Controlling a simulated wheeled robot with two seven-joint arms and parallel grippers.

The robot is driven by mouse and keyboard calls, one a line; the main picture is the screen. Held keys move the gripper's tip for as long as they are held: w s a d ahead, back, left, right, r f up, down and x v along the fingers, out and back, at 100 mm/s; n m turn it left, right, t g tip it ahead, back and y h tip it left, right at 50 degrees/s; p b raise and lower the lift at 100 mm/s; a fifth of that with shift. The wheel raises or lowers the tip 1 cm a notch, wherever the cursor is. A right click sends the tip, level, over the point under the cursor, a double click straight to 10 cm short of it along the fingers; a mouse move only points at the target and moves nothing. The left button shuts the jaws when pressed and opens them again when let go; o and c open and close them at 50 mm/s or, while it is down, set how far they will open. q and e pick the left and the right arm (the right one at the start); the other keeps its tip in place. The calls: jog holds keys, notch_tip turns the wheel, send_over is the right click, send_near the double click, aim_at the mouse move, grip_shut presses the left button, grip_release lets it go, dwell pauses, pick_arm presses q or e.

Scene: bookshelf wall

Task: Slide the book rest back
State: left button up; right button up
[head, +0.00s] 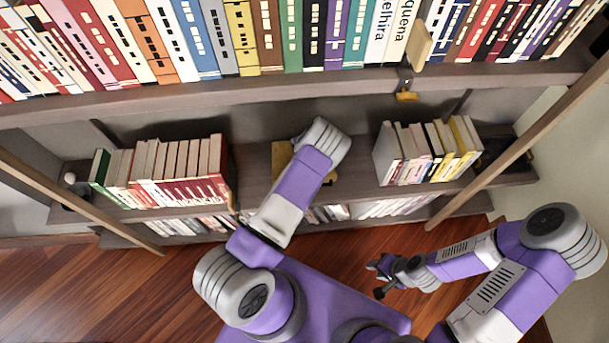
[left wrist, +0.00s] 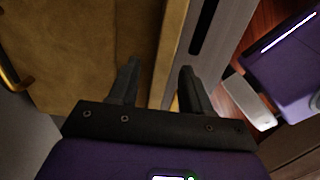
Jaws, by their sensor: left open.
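The book rest appears to be the tan wooden piece (head: 282,156) on the middle of the lower shelf, partly hidden behind my left arm in the head view. In the left wrist view a broad tan wooden panel (left wrist: 75,50) fills the upper left, and its pale edge runs between the fingers. My left gripper (left wrist: 160,82) is open, with one finger over the panel and the other beyond its edge. I cannot tell whether either touches. The left fingers are hidden in the head view. My right gripper (head: 377,279) hangs open and empty above the floor.
On the lower shelf (head: 250,180), books stand at the left (head: 175,165) and right (head: 428,150), with bare shelf between. A full row of books (head: 270,35) stands on the upper shelf. A small wooden block (head: 417,47) sticks out before it. Slanted wooden posts flank the shelf.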

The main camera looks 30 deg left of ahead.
pick_arm(q)
notch_tip(320, 180, up, 8)
jog(key=shift+f+p, duration=0.2)
jog(key=shift+p, duration=1.05)
